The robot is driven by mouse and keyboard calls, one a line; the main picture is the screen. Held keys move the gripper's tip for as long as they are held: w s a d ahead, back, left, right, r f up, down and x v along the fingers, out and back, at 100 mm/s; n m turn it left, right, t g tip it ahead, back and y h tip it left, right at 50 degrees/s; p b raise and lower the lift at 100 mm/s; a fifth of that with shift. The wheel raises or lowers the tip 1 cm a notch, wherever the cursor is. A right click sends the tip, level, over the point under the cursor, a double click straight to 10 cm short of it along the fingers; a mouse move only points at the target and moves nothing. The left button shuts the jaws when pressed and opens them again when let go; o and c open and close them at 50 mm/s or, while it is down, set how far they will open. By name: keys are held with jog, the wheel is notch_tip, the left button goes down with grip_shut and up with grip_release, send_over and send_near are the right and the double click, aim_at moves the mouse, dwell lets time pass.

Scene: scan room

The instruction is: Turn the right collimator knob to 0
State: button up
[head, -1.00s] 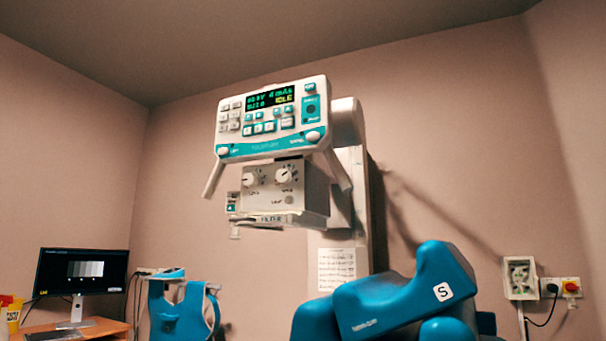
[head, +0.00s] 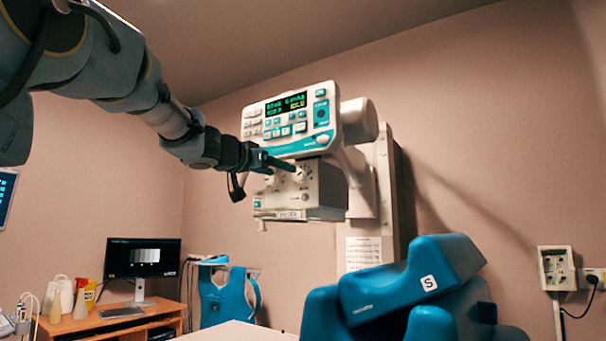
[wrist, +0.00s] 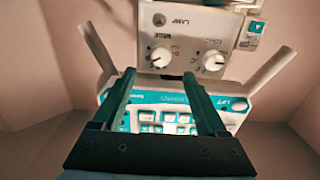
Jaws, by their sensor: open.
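The collimator box (head: 322,190) hangs under the teal-and-white control panel (head: 290,120) and carries two pale round knobs. The right collimator knob (head: 300,174) is in the head view, close to my fingertips. The wrist view is upside down, so this knob (wrist: 160,57) shows left of the other knob (wrist: 214,61). My gripper (wrist: 159,77) is open and empty. Its two teal fingers point at the right knob, which appears between and just beyond their tips. I cannot tell whether they touch it. The knob's setting is too small to read. In the head view my gripper (head: 292,165) partly hides the left knob.
Two pale handles (wrist: 98,48) flank the panel in the wrist view. A blue padded rest (head: 410,285) stands below right of the box. A desk with a monitor (head: 142,258) is at the lower left. The air below the box is clear.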

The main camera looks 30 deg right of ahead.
aim_at(298, 176)
jog(key=p+x, duration=0.4)
jog(key=x, duration=0.4)
jog(key=shift+w+d, duration=0.15)
jog(key=shift+w+d+f, duration=0.1)
jog(key=shift+w+d, duration=0.05)
jog(key=shift+d, duration=0.1)
jog(key=shift+c, duration=0.2)
grip_shut()
